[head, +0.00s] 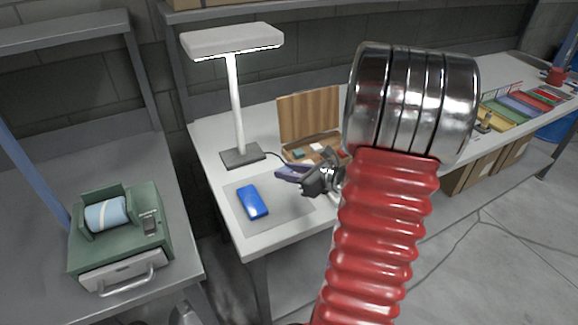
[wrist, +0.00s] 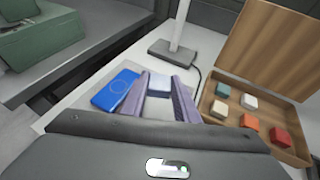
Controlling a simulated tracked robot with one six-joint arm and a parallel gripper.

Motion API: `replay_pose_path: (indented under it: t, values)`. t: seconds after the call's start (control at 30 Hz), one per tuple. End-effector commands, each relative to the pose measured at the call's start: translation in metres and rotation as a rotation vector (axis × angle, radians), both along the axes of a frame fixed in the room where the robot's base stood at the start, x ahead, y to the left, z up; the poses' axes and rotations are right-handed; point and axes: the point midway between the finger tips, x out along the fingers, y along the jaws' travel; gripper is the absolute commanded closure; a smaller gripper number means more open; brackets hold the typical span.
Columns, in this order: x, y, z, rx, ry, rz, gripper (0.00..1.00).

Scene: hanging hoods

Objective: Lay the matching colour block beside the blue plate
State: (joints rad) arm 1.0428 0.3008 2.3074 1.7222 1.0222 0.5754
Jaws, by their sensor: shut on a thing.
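The blue plate (head: 253,202) lies on a grey mat (head: 285,212) on the white bench. In the wrist view the blue plate (wrist: 116,89) is just left of my gripper's left finger. My gripper (head: 283,171), with purple fingers, is above the back right part of the mat, to the right of the plate. Whether the block touches the mat cannot be told. In the head view the block is not clearly visible.
An open wooden box (head: 308,118) with several coloured blocks stands right of my gripper. A white lamp (head: 236,105) stands behind the plate. The mat around the plate is clear.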

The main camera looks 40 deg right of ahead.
Motion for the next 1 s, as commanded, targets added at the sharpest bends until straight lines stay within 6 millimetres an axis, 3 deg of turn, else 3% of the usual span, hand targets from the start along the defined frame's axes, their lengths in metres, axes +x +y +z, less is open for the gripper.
replay_pose_path:
  t: [0.7,1.0]
  values:
    - [-0.001,-0.001,-0.070,0.002,0.001,-0.002,0.95]
    - [-0.001,-0.001,-0.080,0.000,0.000,-0.003,0.95]
